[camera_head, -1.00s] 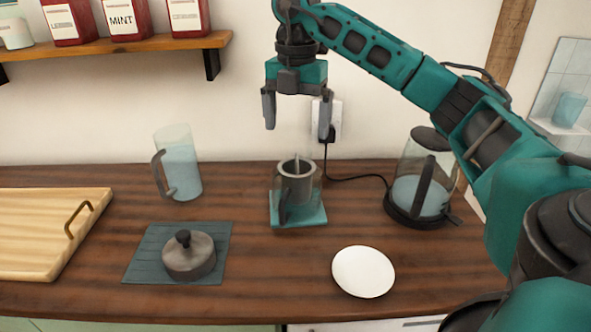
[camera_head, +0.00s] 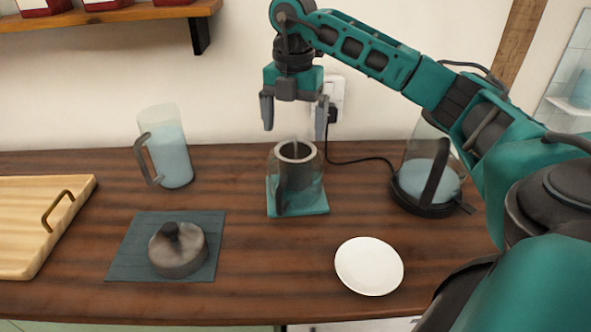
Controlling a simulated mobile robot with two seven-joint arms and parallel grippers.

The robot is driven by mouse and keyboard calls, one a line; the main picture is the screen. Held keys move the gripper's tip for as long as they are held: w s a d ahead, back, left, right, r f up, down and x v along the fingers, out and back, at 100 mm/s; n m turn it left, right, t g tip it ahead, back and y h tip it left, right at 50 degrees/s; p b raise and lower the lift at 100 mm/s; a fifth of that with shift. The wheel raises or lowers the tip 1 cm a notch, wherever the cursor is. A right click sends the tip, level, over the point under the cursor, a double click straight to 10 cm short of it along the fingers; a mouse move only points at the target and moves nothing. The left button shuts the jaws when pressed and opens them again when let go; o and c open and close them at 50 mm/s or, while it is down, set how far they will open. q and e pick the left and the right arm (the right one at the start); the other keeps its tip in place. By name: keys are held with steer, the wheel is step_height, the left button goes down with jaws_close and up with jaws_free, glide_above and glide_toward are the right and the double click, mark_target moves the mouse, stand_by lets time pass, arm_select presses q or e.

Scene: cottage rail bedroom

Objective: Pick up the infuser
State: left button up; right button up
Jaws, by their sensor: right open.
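The infuser (camera_head: 295,153) is a grey cylinder with an open rim and a thin upright piece in its middle. It sits inside a clear glass pot with a dark handle (camera_head: 281,185), on a teal square mat (camera_head: 315,205). My right gripper (camera_head: 295,124) is open and empty, fingers pointing down, just above the infuser's rim and apart from it. My left gripper is not in view.
A glass pitcher (camera_head: 172,160) stands left of the pot, and an electric kettle (camera_head: 430,180) right. A dark lid with a knob (camera_head: 180,252) lies on a slate mat (camera_head: 125,262). A white plate (camera_head: 369,266) and wooden board (camera_head: 40,220) flank the front. A shelf (camera_head: 110,15) hangs above.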

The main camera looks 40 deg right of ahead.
mark_target(295, 142)
steer(key=f, duration=0.5)
steer(key=shift+s+a+f, duration=0.1)
steer(key=shift+s+f, duration=0.05)
steer(key=shift+s, duration=0.05)
steer(key=shift+s, duration=0.1)
steer(key=c, duration=1)
steer(key=shift+c, duration=0.2)
